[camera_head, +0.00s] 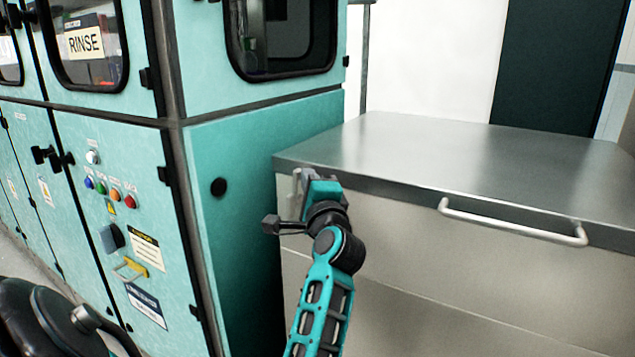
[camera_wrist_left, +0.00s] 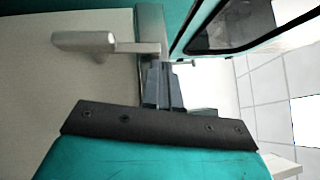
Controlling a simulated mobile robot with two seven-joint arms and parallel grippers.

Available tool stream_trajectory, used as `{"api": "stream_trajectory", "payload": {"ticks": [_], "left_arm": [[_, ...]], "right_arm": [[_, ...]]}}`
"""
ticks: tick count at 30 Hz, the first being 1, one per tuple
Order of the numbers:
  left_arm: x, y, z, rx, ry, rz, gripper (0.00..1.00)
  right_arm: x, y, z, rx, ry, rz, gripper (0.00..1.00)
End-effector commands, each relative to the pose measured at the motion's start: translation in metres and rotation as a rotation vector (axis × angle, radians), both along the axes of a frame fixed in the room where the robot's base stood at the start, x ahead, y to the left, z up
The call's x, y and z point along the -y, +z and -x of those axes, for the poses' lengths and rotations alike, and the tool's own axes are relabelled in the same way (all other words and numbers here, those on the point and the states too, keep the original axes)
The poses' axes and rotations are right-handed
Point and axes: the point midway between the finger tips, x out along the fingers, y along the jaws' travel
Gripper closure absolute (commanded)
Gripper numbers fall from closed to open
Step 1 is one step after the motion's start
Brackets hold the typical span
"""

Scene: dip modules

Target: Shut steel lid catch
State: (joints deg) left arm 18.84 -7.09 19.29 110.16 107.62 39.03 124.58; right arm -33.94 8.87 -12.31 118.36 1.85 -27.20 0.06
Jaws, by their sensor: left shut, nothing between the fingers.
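The steel lid (camera_head: 470,150) lies flat and closed on the steel chest (camera_head: 400,250). The catch (camera_head: 296,190) is a small light-grey lever at the lid's left front corner, partly hidden behind my gripper. In the left wrist view the catch (camera_wrist_left: 85,42) shows as a thick grip on a thin arm beside the lid's edge. My left gripper (camera_head: 312,182) is at that corner, its fingers shut and empty. In the left wrist view its fingertips (camera_wrist_left: 160,68) are close to the end of the catch's arm; I cannot tell whether they touch. My right gripper is not in view.
A teal cabinet (camera_head: 255,190) with a RINSE sign (camera_head: 84,41) and coloured buttons stands close on the left of the chest. A bar handle (camera_head: 515,222) sticks out from the lid's front edge on the right. The lid's top is bare.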

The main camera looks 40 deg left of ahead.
Motion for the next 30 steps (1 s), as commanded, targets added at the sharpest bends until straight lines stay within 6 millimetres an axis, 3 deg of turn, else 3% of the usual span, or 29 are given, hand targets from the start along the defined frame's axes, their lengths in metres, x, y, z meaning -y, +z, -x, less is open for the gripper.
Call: {"api": "stream_trajectory", "payload": {"ticks": [30], "left_arm": [[-0.0087, 0.0067, 0.0017, 0.003, 0.002, -0.004, 1.00]], "right_arm": [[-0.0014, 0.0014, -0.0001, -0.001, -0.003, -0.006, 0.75]]}}
